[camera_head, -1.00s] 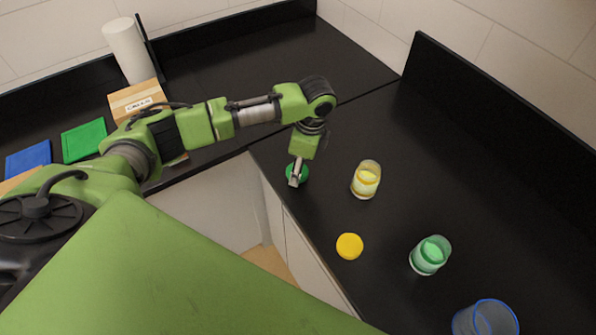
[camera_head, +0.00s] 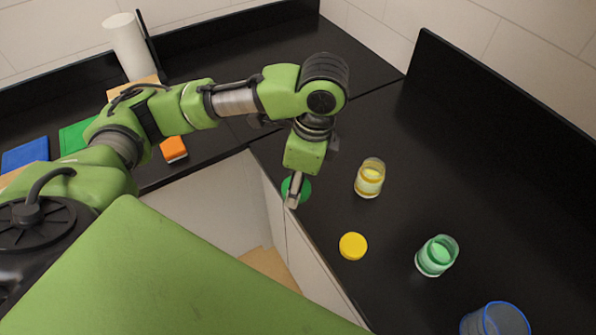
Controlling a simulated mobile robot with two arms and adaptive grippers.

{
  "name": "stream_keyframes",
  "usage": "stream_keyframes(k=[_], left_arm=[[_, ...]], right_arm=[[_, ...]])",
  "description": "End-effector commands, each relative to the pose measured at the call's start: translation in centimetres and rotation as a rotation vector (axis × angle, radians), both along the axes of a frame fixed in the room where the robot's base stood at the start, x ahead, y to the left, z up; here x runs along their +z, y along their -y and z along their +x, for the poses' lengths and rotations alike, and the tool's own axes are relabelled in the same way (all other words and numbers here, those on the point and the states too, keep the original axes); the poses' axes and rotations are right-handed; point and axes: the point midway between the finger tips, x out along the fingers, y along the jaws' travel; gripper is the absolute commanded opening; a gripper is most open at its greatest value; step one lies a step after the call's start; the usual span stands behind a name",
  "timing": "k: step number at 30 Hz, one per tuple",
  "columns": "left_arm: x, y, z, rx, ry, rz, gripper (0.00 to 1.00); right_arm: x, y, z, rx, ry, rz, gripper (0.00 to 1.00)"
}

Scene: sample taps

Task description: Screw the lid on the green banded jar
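The green banded jar (camera_head: 437,257) stands upright and open on the black counter, right of centre, with pale green contents. My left gripper (camera_head: 293,191) points down near the counter's front edge, well to the left of the jar. It appears shut on the green lid (camera_head: 302,186), which shows partly behind its fingers and looks raised off the counter. The fingers hide part of the lid. My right gripper is not in view.
A yellow banded jar (camera_head: 369,179), a yellow lid (camera_head: 353,246) and a blue-rimmed jar (camera_head: 496,321) stand on the same counter. Behind my arm are an orange block (camera_head: 173,149), a paper roll (camera_head: 128,45), a green mat (camera_head: 76,138) and a blue mat (camera_head: 25,155). A dark backsplash (camera_head: 500,120) bounds the right side.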

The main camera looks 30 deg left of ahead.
Motion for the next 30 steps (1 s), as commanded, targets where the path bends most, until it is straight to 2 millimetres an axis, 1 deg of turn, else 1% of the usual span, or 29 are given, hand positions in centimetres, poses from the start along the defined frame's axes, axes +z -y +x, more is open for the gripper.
stream_keyframes(k=[6, 15, 16, 17, 18, 19, 26, 30], left_arm=[[0.34, 0.34, -0.82, -0.001, -0.001, 0.001, 0.38], [0.35, 0.35, -0.83, 0.000, -0.001, 0.000, 0.38], [0.35, 0.35, -0.83, 0.000, -0.001, 0.000, 0.38], [0.34, 0.35, -0.83, 0.000, -0.001, 0.000, 0.38], [0.34, 0.35, -0.83, 0.000, -0.001, 0.000, 0.38], [0.34, 0.35, -0.82, 0.000, -0.001, 0.000, 0.38], [0.32, 0.36, -0.82, 0.001, -0.001, 0.000, 0.38], [0.18, 0.33, -0.82, 0.041, 0.003, -0.002, 0.38]], right_arm=[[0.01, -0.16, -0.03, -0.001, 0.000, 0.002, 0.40], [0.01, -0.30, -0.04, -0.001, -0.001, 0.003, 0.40], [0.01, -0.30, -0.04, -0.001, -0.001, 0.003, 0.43], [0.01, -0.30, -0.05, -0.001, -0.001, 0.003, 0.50], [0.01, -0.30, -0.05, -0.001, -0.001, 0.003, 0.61], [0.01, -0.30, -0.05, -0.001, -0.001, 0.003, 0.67], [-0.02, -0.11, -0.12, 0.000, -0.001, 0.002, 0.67], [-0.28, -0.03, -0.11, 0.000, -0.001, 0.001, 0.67]])
